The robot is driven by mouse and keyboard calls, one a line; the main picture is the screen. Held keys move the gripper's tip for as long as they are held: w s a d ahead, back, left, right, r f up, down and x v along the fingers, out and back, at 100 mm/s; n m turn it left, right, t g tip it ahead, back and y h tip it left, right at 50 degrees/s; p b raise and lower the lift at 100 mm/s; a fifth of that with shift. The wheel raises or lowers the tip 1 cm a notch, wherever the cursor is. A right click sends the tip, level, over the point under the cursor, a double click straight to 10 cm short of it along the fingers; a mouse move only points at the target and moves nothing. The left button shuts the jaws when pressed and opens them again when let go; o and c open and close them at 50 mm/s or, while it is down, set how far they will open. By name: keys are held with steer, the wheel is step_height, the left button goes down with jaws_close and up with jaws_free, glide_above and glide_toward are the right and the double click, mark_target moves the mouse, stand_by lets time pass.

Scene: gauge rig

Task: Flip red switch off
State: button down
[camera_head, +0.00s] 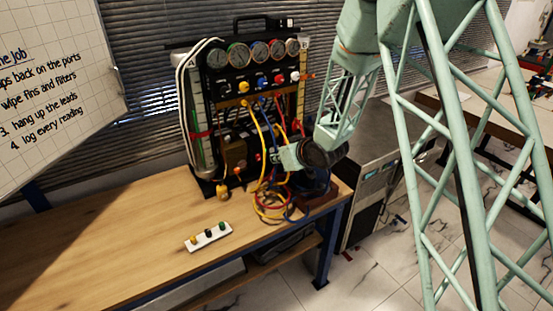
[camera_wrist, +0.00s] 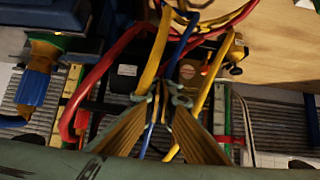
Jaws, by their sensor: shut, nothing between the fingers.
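The gauge rig (camera_head: 223,88) stands upright on the workbench, with a row of dials above coloured valve knobs. A small red spot (camera_head: 258,157) shows low on its panel, just left of my gripper (camera_head: 276,157). I cannot tell for sure that it is the red switch, nor which way any lever lies. My gripper is at the lower right of the rig, among the hoses. In the wrist view my gripper (camera_wrist: 166,98) has its tips together with nothing between them, in front of hoses and the dark panel. No red switch can be made out there.
Red (camera_wrist: 98,75), yellow (camera_wrist: 156,55) and blue (camera_wrist: 182,45) hoses cross close around the fingertips. Hoses also coil on the bench (camera_head: 120,240) below my gripper. A white strip with several coloured knobs (camera_head: 208,237) lies at the bench front. The bench's left part is clear.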

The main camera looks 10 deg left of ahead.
mark_target(261, 160)
steer(key=shift+x, duration=6)
steer(key=shift+a+f+b, duration=0.1)
steer(key=shift+f+b, duration=0.05)
steer(key=shift+b, duration=0.6)
